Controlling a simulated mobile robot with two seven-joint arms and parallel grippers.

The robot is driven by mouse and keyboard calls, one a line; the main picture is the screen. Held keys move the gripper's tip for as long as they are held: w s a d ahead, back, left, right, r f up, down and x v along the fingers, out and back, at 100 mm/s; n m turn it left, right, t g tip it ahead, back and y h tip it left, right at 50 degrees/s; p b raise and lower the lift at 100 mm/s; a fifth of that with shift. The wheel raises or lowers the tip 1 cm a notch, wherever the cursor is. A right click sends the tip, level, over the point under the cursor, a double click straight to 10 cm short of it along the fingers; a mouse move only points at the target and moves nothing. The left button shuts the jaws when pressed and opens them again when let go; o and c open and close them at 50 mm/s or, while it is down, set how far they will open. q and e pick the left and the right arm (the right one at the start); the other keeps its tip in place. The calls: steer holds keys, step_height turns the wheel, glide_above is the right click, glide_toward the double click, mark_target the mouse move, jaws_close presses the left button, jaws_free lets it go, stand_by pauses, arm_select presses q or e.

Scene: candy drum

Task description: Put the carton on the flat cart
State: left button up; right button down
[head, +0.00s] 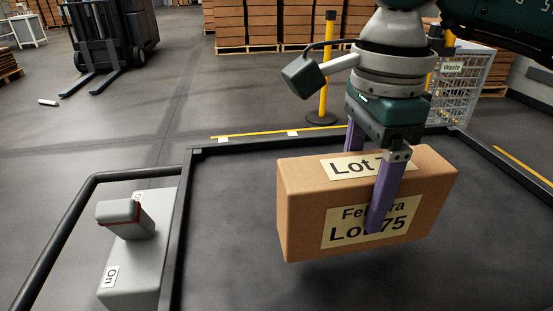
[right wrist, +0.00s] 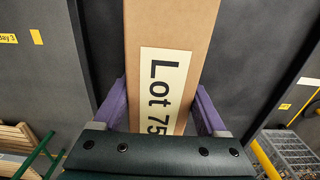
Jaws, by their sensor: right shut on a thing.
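The brown carton (head: 290,215) hangs in my right gripper (head: 370,185). Its cream labels read "Lot 75", partly covered by a finger. One purple finger lies across the front face and the other goes behind the carton. In the right wrist view the carton (right wrist: 185,25) sits between both fingers. The dark deck of the flat cart (head: 225,255), with a raised black rim, lies below the carton. The carton looks level and a little above the deck, with a soft shadow under it. My left gripper is out of view.
A grey box with a lever (head: 125,215) and an "On" label stands left of the deck, beside a black rail (head: 75,215). A yellow post (head: 326,75) and a "Waste" cage (head: 462,85) stand beyond the deck. A forklift (head: 100,35) stands back left. The deck's left part is clear.

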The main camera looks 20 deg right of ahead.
mark_target(355, 217)
step_height(355, 217, down, 5)
steer(key=shift+f+b, duration=0.1)
steer(key=shift+b, duration=0.2)
steer(key=shift+w, duration=0.1)
jaws_free()
steer(key=shift+r, duration=0.2)
step_height(355, 217, up, 12)
steer(key=shift+f+p, duration=0.1)
steer(key=shift+p, duration=0.3)
stand_by(0.3)
